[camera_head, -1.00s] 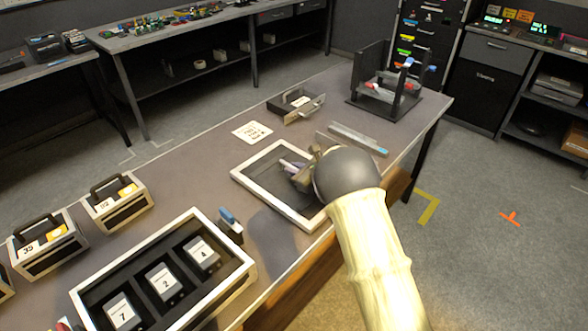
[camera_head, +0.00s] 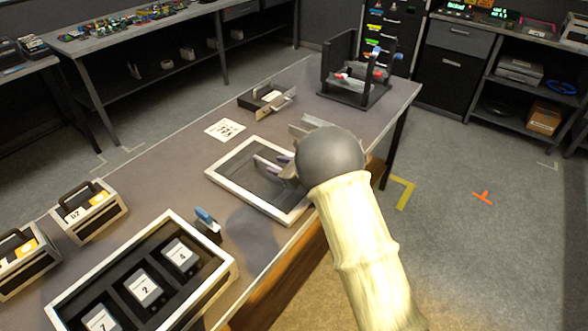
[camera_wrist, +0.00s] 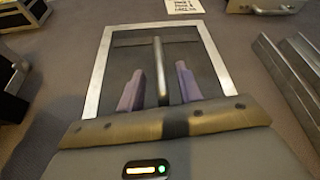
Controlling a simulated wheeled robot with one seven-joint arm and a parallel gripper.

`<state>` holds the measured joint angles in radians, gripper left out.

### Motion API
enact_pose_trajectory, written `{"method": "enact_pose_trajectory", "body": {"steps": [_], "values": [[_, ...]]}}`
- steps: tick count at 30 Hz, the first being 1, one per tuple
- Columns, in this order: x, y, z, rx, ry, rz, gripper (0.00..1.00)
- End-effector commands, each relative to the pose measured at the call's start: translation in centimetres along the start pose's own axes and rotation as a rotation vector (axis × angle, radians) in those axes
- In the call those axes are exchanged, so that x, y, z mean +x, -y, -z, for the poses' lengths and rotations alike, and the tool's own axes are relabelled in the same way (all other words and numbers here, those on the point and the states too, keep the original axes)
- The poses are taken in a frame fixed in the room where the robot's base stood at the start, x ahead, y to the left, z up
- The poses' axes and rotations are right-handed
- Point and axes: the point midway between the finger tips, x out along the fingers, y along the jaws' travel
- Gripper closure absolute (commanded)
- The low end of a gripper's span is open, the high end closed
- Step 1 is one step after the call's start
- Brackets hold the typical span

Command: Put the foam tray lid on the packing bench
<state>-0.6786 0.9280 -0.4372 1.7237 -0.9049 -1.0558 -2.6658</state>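The foam tray lid (camera_head: 245,197), a white-framed dark panel, lies on the packing bench (camera_head: 150,172) close to its front edge. In the wrist view the lid (camera_wrist: 95,82) has a slim grey bar handle (camera_wrist: 160,72) in its middle. My gripper (camera_head: 272,170) is over the lid. Its two purple fingers (camera_wrist: 160,88) stand on either side of the handle, with a visible gap on each side. The foam tray (camera_head: 222,277) sits at the front left, with blocks labelled 7, 2 and 4 in its slots. My wrist hides the lid's right side in the head view.
Handled cases (camera_head: 90,210) are at the left. A printed card (camera_head: 225,131), an open box (camera_head: 266,101) and a dark rack (camera_head: 357,80) are farther back. Metal channels (camera_wrist: 290,85) lie right of the lid.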

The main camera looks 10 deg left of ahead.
Motion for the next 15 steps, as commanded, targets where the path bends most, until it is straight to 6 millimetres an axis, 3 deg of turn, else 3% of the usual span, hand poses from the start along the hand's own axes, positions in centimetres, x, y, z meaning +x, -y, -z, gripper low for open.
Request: {"method": "enact_pose_trajectory", "body": {"steps": [9, 15], "values": [[-6.0, 0.0, 0.0, 0.000, 0.001, 0.002, 0.65], [-7.4, 0.0, 0.0, 0.000, 0.001, 0.000, 0.65]]}}
